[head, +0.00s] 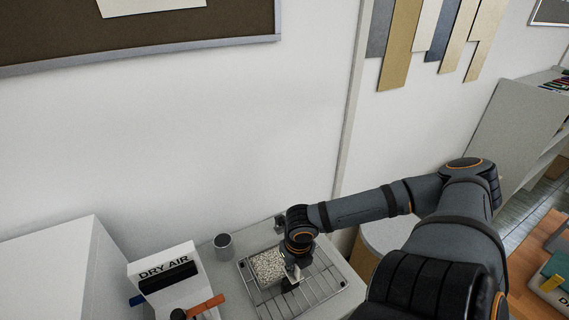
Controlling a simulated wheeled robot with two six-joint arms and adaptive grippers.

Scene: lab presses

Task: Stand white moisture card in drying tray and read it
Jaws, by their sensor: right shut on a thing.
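My right gripper (290,276) reaches down over the wire rack and is shut on a small white piece (294,271), which looks like the moisture card. Most of it is hidden by the gripper, and no reading on it can be made out. A tray of speckled pale granules (267,266), likely the drying tray, sits on the rack just left of the gripper. Its right part is covered by the gripper. I cannot tell whether the card touches the granules. My left gripper is out of view.
The metal wire rack (322,292) lies on a grey bench. A grey cup (224,245) stands to its left. Farther left is a unit marked DRY AIR (163,268) with an orange-handled lever (206,305), beside a large white box (62,268). A wall rises behind.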

